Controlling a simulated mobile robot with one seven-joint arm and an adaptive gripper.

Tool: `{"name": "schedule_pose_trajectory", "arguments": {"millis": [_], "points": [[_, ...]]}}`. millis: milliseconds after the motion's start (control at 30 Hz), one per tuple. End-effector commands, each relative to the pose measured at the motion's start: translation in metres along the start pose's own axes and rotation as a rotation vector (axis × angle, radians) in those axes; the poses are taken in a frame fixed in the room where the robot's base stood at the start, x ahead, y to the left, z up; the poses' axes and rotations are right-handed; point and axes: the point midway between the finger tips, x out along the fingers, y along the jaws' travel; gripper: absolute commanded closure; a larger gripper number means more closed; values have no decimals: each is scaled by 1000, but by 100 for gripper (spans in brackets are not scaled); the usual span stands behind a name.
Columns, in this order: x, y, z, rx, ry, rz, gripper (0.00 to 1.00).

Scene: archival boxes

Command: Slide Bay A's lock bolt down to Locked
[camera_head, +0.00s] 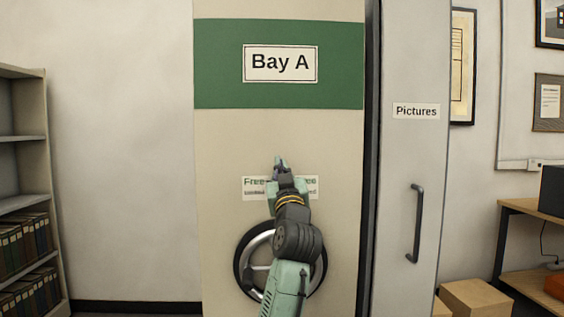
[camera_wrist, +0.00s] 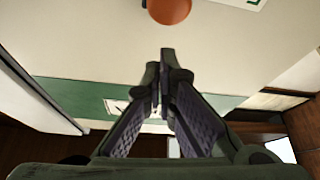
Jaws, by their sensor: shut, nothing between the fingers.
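The Bay A panel is a tall beige front with a green band and a "Bay A" sign (camera_head: 280,63). A small label (camera_head: 308,187) reading "Free" at its left is partly hidden behind my gripper (camera_head: 280,163). A red-orange round knob (camera_wrist: 169,10), seemingly the lock bolt's, shows at the top edge of the wrist view, cut off there; it is hidden in the head view. My gripper (camera_wrist: 163,60) is shut and empty, its tips apart from the knob in the picture, on the side towards the green band (camera_wrist: 80,97).
A spoked handwheel (camera_head: 244,268) sits low on the panel behind my arm. A grey "Pictures" panel (camera_head: 413,160) with a dark handle (camera_head: 415,222) stands to the right. Shelves (camera_head: 22,137) stand at the left; boxes (camera_head: 475,298) lie at the lower right.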

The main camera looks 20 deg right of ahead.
Motion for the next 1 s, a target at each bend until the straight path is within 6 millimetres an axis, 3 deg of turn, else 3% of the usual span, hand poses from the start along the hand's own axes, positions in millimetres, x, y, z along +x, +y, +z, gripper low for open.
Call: {"name": "schedule_pose_trajectory", "arguments": {"millis": [200,600,867,1000], "points": [[-6,-1,16,0,2,-1,100],[-8,-1,20,0,2,-1,100],[-23,-6,52,-2,0,0,100],[-24,-7,53,0,0,-2,100]]}}
